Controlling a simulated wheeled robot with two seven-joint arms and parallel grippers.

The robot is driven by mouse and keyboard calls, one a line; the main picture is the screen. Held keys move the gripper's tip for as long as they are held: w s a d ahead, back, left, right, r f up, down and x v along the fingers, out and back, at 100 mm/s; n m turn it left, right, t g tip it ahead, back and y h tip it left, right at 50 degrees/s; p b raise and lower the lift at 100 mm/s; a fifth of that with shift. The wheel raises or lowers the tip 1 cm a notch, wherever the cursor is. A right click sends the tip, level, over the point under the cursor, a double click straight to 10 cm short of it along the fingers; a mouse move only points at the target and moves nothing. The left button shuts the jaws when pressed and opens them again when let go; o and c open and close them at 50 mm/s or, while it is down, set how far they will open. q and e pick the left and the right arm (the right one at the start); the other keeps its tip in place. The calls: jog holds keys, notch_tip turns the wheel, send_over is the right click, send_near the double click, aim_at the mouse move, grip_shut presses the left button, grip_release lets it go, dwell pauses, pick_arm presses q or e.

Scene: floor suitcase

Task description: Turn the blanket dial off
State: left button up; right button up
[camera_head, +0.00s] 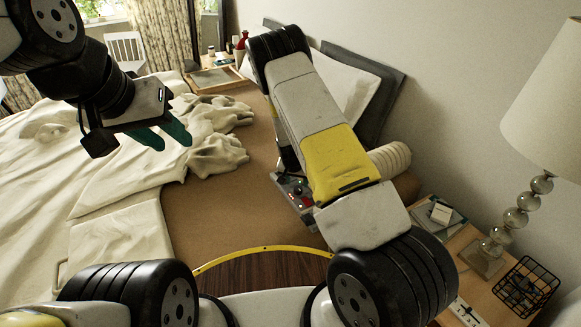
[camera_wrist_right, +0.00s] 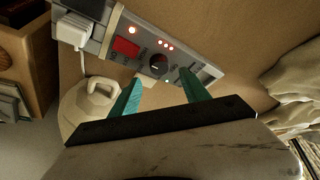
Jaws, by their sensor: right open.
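A grey control panel (camera_head: 296,198) lies on the brown mattress, partly hidden by my right arm in the head view. In the right wrist view the panel (camera_wrist_right: 188,72) shows a round black dial (camera_wrist_right: 158,66) with a light pointer line, a red switch (camera_wrist_right: 126,47) and several lit red lights. My right gripper (camera_wrist_right: 158,90) is open. Its two green fingers reach toward the panel on either side of the dial, and I cannot tell whether they touch it. My left gripper (camera_head: 170,138) hangs over the cream blanket (camera_head: 110,170), its green fingers apart and nothing between them.
A white plug (camera_wrist_right: 74,30) sits at the panel's end, near a pale kettlebell-like object (camera_wrist_right: 90,100). A nightstand (camera_head: 455,260) at right holds a lamp (camera_head: 515,210), a black wire basket (camera_head: 525,287) and books. Pillows (camera_head: 345,85) lie at the wall. Bare mattress lies left of the panel.

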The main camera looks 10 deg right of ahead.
aim_at(298, 188)
jog(key=x, duration=0.5)
jog(key=shift+f, duration=0.25)
grip_shut()
